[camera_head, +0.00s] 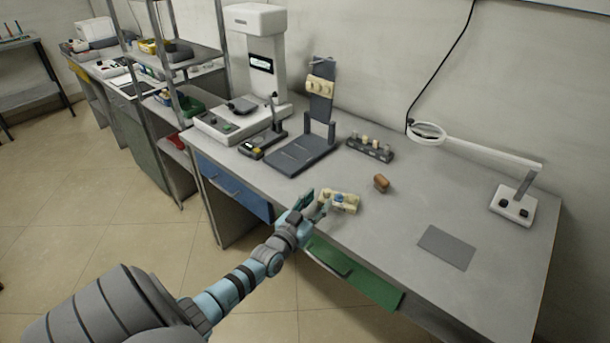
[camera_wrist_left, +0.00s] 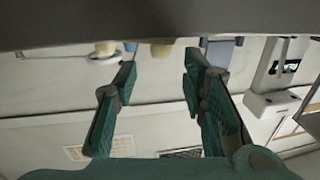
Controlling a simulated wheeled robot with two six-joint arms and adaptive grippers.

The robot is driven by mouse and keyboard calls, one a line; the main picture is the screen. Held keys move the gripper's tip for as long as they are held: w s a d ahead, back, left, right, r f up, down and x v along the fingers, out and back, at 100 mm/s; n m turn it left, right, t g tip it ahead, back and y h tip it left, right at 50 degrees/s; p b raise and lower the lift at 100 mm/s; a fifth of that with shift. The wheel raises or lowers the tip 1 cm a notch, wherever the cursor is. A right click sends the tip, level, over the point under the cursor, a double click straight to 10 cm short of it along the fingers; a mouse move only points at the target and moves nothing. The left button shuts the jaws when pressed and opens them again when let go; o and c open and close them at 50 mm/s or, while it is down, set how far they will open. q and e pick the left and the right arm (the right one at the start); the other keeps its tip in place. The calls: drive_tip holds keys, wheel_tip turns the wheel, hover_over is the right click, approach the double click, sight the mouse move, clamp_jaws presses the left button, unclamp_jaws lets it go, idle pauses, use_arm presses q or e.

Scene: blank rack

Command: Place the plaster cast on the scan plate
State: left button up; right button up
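A cream block-like piece with a blue spot (camera_head: 345,203), which looks like the plaster cast, lies near the bench's front edge. A second cream piece (camera_head: 320,86) sits up on a dark upright stand. My left gripper (camera_head: 313,207) is open at the front edge, just left of the nearer piece; contact cannot be told. In the left wrist view its fingers (camera_wrist_left: 160,95) are apart with nothing between them. A dark plate (camera_head: 243,104) on the white machine may be the scan plate. My right gripper is not in view.
A brown block (camera_head: 381,183), a dark rack of small pieces (camera_head: 370,149), a grey mat (camera_head: 446,247) and a magnifier lamp (camera_head: 513,206) are on the bench. A green drawer (camera_head: 355,280) stands out below the front edge. The right part of the bench top is mostly clear.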

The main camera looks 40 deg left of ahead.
use_arm(q)
drive_tip(key=s+d+p, duration=0.1)
drive_tip(key=s+p, duration=0.1)
drive_tip(key=s, duration=0.6)
drive_tip(key=shift+s+d+p, duration=0.3)
drive_tip(key=shift+s+p, duration=0.1)
